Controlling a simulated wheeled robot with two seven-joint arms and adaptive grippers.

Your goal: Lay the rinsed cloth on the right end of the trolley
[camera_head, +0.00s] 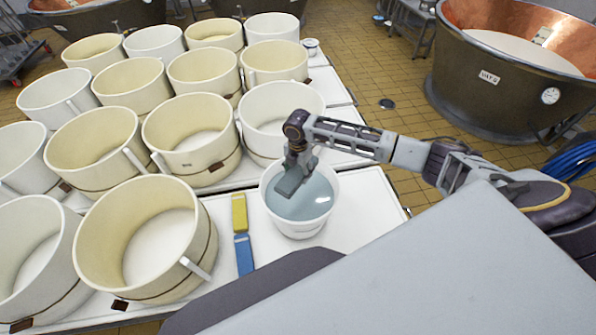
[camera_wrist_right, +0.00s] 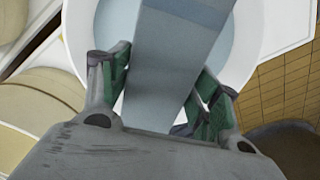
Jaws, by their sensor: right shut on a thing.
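My right gripper (camera_head: 299,150) is over a white bucket (camera_head: 299,228) of bluish water, shut on a flat grey-blue cloth (camera_head: 294,182). The cloth hangs down at a slant inside the bucket's outline; I cannot tell whether its lower end touches the water. In the right wrist view the cloth (camera_wrist_right: 172,65) runs between the green-padded fingers of the right gripper (camera_wrist_right: 160,95), with the bucket rim (camera_wrist_right: 78,35) and water behind it. The bucket stands on the white trolley top (camera_head: 355,215), near its right end. My left gripper is not in view.
A yellow piece (camera_head: 239,213) and a blue piece (camera_head: 243,254) lie end to end left of the bucket. Several cream round moulds (camera_head: 150,240) crowd the left side. The trolley top right of the bucket is bare. A copper vat (camera_head: 500,85) stands beyond the tiled floor.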

